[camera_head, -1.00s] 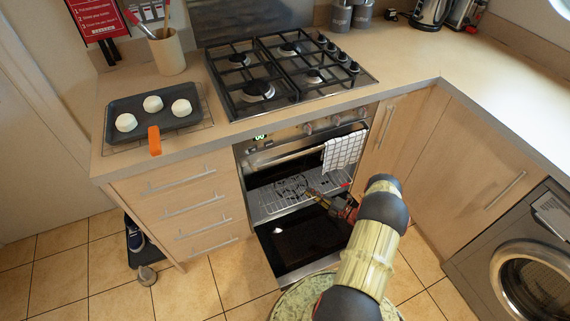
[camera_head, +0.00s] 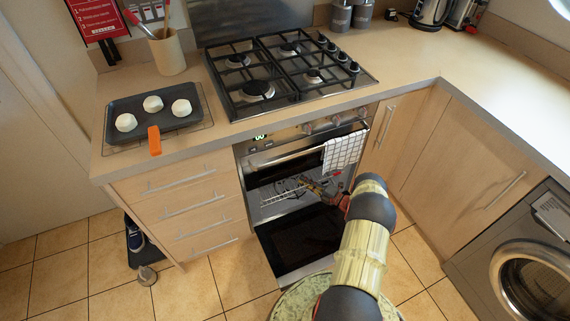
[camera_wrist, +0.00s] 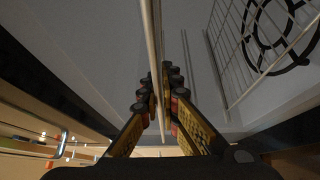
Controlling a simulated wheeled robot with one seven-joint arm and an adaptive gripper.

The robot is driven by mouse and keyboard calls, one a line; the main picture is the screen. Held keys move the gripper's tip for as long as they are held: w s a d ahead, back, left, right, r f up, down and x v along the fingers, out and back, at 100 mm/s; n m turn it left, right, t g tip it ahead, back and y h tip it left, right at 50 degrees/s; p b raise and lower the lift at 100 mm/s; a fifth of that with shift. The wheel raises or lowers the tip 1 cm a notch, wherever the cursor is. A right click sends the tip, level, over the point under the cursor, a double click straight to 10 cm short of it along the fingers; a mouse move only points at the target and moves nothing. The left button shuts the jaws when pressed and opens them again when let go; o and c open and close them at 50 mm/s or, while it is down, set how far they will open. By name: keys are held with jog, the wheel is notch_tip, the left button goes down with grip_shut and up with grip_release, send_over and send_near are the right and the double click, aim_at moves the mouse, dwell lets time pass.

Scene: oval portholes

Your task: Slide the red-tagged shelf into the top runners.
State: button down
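The wire shelf (camera_head: 284,196) is at the open oven's mouth in the head view, with its left part showing inside the cavity. A small red mark, probably its tag, shows near my gripper (camera_head: 312,186), under the towel. In the wrist view my gripper (camera_wrist: 162,95) has its two fingers close together on either side of a thin pale bar (camera_wrist: 151,40), which looks like the shelf seen edge-on. The fingers appear shut on it. The oven (camera_head: 290,150) has its dark door (camera_head: 300,240) folded down. The runners and the shelf's far edge are hard to make out.
A checked towel (camera_head: 343,152) hangs from the oven's front at the right, close above my gripper. A round black grille (camera_wrist: 275,40) behind wires shows in the wrist view. Drawers (camera_head: 190,205) stand left of the oven, and a washing machine (camera_head: 530,260) at far right.

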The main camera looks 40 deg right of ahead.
aim_at(319, 179)
jog(key=shift+w+d+r, duration=0.1)
jog(key=shift+w+d, duration=0.25)
jog(key=shift+w, duration=1)
jog(key=shift+w+d+f, duration=0.1)
jog(key=shift+w+d, duration=0.2)
jog(key=shift+w, duration=1)
jog(key=shift+w+d+r, duration=0.1)
jog(key=shift+w+d, duration=0.25)
jog(key=shift+w, duration=1)
jog(key=c, duration=2.5)
grip_release()
jog(key=o, duration=0.5)
jog(key=shift+o, duration=0.2)
jog(key=shift+s+a+f, duration=0.1)
jog(key=shift+a+f, duration=0.05)
jog(key=shift+f, duration=0.05)
jog(key=v, duration=1.2)
jog(key=shift+r, duration=0.15)
